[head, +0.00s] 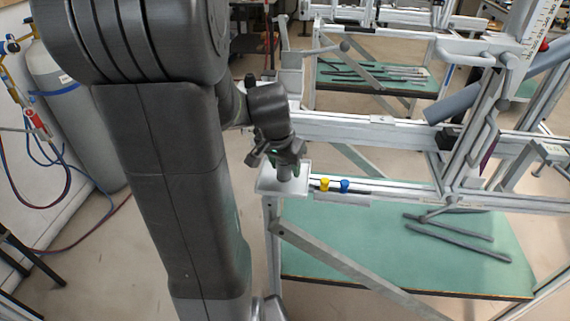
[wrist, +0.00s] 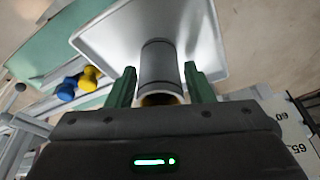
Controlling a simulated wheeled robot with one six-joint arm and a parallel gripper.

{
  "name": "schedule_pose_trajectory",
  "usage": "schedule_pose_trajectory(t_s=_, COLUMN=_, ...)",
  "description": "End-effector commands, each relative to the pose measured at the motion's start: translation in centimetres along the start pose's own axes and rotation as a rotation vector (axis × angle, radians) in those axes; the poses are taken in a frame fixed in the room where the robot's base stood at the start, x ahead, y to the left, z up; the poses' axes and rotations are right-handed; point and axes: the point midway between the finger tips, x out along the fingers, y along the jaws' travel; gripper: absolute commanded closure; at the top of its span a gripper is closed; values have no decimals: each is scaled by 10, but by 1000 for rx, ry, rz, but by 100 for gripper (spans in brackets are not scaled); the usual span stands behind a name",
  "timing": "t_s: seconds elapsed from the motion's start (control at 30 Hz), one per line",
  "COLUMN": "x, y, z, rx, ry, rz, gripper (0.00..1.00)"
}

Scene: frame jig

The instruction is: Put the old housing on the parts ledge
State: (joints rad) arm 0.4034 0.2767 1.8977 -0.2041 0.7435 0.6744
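The housing, a grey cylinder (wrist: 158,64), is upright over a light grey tray-like ledge (wrist: 97,38), with its near, open end toward my wrist camera and a tan inside. Its far end appears to be at the ledge surface, but I cannot tell whether it rests there. My gripper (wrist: 160,84) has its two green fingers on either side of the housing, very close to its sides; whether they press on it is unclear. In the head view my gripper (head: 285,163) is above the ledge (head: 268,183), with the housing (head: 284,173) below it.
A yellow piece (head: 324,184) and a blue piece (head: 345,185) sit on the frame's rail just right of the ledge. Frame beams (head: 370,132) cross behind. A green lower shelf (head: 360,245) holds dark bars. A gas cylinder (head: 62,95) stands at left.

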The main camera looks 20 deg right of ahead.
Motion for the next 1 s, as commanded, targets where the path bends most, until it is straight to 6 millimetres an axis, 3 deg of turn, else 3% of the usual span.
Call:
schedule_pose_trajectory(t_s=0.47, x=-10, y=0, z=-2, rx=0, ry=3, rz=-2, gripper=44)
schedule_pose_trajectory(t_s=1.0, x=-110, y=-1, z=-2, rx=0, ry=3, rz=-2, gripper=44)
